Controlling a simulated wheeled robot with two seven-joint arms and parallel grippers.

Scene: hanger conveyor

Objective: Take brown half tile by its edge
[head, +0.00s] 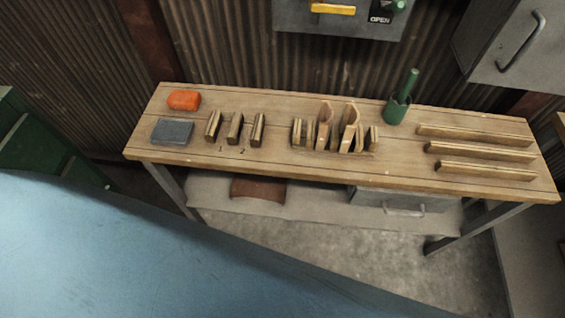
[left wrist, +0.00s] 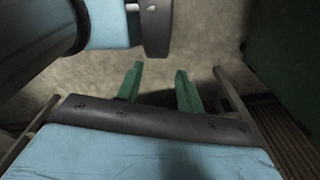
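A reddish-brown tile piece (head: 258,189) lies on the pale lower shelf (head: 320,214) under the wooden bench, in the middle left of the head view. Its upper part is cut off from view by the bench's front edge. My left gripper (left wrist: 160,68) shows in the left wrist view as two green fingers, spread apart with nothing between them, over a pale grey floor-like surface. It does not show in the head view, and the tile does not show in the left wrist view. My right gripper is in neither view.
A grey drawer box (head: 408,199) sits right of the tile. Metal legs stand at both ends.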

